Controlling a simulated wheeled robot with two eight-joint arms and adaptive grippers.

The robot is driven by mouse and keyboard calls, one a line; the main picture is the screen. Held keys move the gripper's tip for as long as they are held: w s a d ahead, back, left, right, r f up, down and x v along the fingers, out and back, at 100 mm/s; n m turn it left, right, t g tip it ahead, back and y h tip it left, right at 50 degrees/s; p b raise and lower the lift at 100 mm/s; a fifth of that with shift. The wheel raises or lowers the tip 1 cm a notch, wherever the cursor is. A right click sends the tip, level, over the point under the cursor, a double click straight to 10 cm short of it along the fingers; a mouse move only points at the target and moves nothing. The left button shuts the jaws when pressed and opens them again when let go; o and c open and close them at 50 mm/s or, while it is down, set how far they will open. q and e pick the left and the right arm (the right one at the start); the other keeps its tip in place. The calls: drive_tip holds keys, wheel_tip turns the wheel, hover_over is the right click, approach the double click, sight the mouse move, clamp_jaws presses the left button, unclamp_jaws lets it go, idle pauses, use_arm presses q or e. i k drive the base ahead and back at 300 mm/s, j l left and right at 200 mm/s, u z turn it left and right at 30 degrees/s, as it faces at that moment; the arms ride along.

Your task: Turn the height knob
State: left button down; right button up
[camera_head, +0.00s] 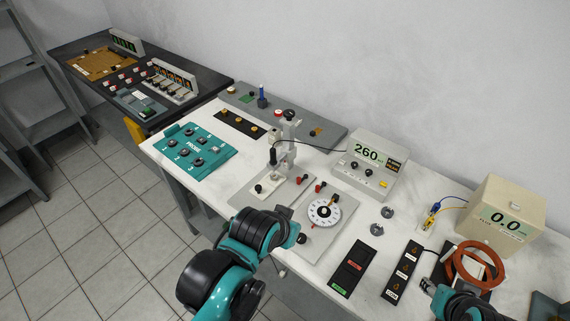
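A probe stand (286,150) with a grey post stands on a light plate on the white bench. A black knob (258,188) and small red-topped knobs (319,187) sit around its base. I cannot read which one is the height knob. My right gripper (428,287) is partly visible at the lower right, near the red ring.
A meter (369,165) reads 260 behind the dial. A teal PROBE panel (195,150) lies at left. Black switch panels (356,268) lie in front right. A red ring coil (474,264) and a beige box (511,215) reading 0.0 stand at right. A dark side table (205,84) is back left.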

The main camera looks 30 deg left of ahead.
sight(289, 113)
drive_tip(key=j+z, duration=0.1)
drive_tip(key=j, duration=0.35)
drive_tip(key=k+j+z, duration=0.1)
drive_tip(key=j, duration=0.3)
drive_tip(key=k+j+z, duration=0.1)
drive_tip(key=j, duration=0.35)
